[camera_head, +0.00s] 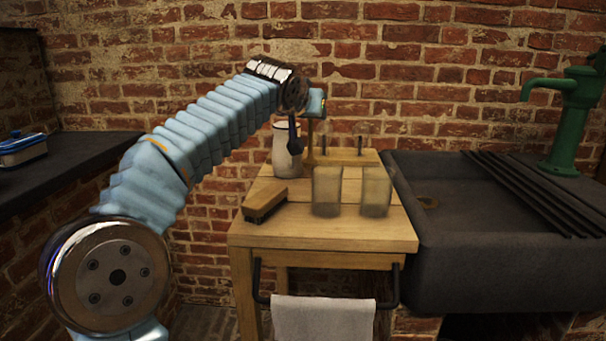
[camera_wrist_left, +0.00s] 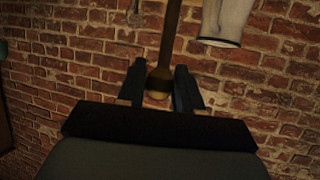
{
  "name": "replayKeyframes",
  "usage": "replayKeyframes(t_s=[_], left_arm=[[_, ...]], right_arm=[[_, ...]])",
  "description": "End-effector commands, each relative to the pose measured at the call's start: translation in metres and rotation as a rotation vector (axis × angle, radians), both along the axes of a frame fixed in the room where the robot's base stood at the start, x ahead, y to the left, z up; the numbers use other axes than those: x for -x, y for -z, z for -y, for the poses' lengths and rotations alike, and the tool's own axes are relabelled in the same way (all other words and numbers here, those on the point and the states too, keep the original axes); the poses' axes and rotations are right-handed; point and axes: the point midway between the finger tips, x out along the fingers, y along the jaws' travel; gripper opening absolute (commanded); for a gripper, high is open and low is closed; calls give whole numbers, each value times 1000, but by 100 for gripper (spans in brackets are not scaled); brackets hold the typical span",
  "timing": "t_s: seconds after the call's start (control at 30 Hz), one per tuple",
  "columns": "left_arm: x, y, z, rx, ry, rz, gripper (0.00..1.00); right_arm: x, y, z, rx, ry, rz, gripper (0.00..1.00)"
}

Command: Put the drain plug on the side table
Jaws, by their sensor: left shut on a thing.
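My left gripper (camera_head: 308,121) is over the back of the wooden side table (camera_head: 330,237), its fingers pointing down. It is shut on the top of a tall brown stick with a round knob, which I take to be the drain plug (camera_head: 311,145). In the left wrist view the knob sits between the fingers (camera_wrist_left: 160,78) and the plug's stick (camera_wrist_left: 171,30) runs up out of the picture. The plug's lower end is close to the tabletop; I cannot tell whether it touches. My right gripper is not in view.
A pale jar (camera_head: 286,152) stands just left of the plug. Glasses on a wooden rack (camera_head: 365,157) are behind right. A brush (camera_head: 264,202) and two glass jars (camera_head: 327,190) (camera_head: 376,192) occupy the front.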

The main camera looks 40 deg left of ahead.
Motion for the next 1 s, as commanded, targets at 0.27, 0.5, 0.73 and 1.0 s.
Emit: replayKeyframes(t_s=[0.27, 0.5, 0.73, 1.0], left_arm=[[1, 41, -1, -1, -2, 1, 0], [1, 73, 0, -1, -1, 4, 0], [0, 74, 0, 0, 0, 4, 0], [0, 78, 0, 0, -1, 1, 49]], right_arm=[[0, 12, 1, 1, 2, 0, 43], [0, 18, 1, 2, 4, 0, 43], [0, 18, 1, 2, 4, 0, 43], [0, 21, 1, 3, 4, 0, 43]])
